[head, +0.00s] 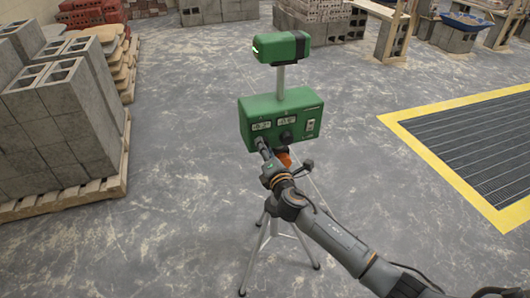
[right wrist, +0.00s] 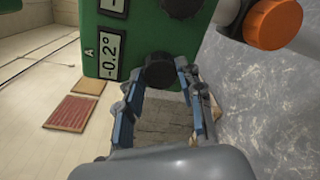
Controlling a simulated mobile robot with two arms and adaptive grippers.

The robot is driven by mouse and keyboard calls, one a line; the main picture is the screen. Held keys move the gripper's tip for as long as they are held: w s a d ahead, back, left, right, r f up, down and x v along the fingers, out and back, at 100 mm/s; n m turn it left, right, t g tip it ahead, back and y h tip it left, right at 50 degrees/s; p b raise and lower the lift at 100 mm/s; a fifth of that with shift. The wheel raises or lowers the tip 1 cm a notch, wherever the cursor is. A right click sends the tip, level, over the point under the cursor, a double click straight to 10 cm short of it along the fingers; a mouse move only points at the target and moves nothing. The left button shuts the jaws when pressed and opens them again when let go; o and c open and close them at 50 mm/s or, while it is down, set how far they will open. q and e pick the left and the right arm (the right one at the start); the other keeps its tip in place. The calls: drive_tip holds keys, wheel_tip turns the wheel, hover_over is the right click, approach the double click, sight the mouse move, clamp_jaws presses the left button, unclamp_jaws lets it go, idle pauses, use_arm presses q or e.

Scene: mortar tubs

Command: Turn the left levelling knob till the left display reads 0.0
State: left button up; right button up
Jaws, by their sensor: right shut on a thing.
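A green levelling instrument (head: 255,107) stands on a tripod in the head view. Its left display (head: 261,126) is too small to read there. In the right wrist view, turned on its side, the left display (right wrist: 109,55) beside the letter A reads -0.2°. The dark left knob (right wrist: 159,70) sits between the two fingertips of my right gripper (right wrist: 162,74), which is shut on it. In the head view, my right gripper (head: 262,146) covers most of that knob. My left gripper is not in view.
The right display (head: 287,121) and right knob (head: 286,137) are close beside. An orange-ended part (right wrist: 272,22) sits under the box. Tripod legs (head: 296,244) spread below. Grey blocks (head: 75,100) on a pallet stand left; a yellow-edged grate (head: 478,145) lies right. Floor between is clear.

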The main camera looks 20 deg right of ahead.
drive_tip(key=shift+m+y+b, duration=0.3)
drive_tip(key=shift+m+b, duration=0.15)
drive_tip(key=shift+m, duration=2.95)
drive_tip(key=o, duration=1.2)
drive_tip(key=shift+d, duration=0.1)
drive_tip(key=shift+c, duration=0.2)
drive_tip(key=s, duration=1.2)
drive_tip(key=shift+d+r, duration=0.2)
drive_tip(key=shift+r, duration=0.15)
